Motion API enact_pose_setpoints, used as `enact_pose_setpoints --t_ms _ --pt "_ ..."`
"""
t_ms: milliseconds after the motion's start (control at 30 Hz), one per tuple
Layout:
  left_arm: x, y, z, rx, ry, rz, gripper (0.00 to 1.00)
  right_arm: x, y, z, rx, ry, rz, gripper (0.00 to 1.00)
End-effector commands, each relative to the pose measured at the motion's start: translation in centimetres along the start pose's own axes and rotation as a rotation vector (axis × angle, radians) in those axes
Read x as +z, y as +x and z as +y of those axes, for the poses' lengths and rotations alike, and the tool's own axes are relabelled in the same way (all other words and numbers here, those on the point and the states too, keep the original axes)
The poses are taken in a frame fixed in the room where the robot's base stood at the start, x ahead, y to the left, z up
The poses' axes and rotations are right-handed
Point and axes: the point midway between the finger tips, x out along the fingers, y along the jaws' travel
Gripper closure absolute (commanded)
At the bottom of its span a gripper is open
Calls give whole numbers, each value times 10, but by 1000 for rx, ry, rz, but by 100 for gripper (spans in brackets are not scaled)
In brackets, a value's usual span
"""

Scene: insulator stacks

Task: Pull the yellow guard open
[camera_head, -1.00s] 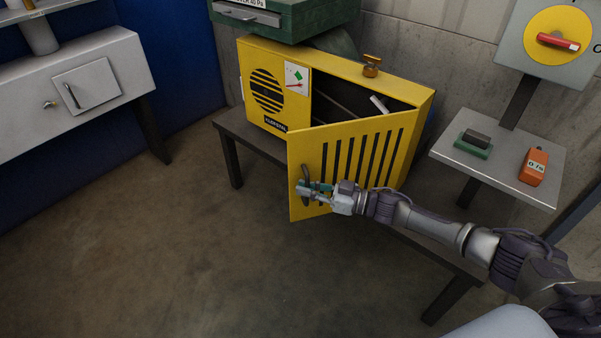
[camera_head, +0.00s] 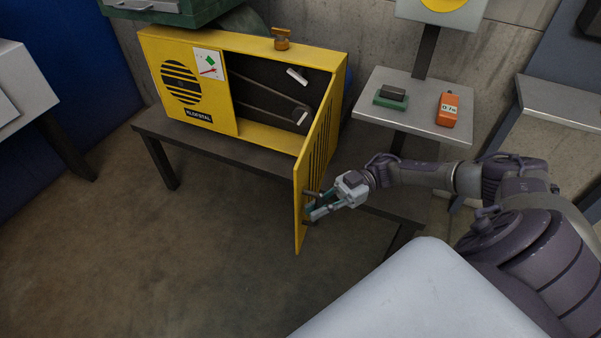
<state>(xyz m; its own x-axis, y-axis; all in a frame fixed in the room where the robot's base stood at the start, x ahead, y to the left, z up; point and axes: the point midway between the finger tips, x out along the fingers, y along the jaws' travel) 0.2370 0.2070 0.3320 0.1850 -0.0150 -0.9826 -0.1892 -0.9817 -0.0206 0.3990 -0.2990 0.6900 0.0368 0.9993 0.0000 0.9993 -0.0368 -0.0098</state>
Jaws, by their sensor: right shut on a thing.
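The yellow guard (camera_head: 318,150) is a slotted door hinged on the right side of the yellow housing (camera_head: 285,45). It stands well open, swung out toward me and seen nearly edge-on. The opening shows a dark inside with a belt (camera_head: 262,98) and pale handles or pins. My right gripper (camera_head: 316,205) is shut on the guard's handle (camera_head: 308,196), near the free edge of the guard; the handle is partly hidden by the fingers. My left gripper is not in view.
The housing stands on a dark bench (camera_head: 238,150). To the right, a grey shelf (camera_head: 405,112) holds a green block (camera_head: 391,98) and an orange device (camera_head: 448,109). Another grey table (camera_head: 570,105) stands at far right. The floor in front is clear.

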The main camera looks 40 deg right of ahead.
Motion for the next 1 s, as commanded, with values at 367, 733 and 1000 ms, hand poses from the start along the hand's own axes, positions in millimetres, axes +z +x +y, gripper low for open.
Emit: enact_pose_setpoints --t_ms 367,733,1000 --pt "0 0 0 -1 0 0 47 -1 -7 -5 3 -1 0 100" --pt "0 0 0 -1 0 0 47 -1 -7 -5 4 -2 0 77" --pt "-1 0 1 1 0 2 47 0 -11 -5 4 -1 -1 77"
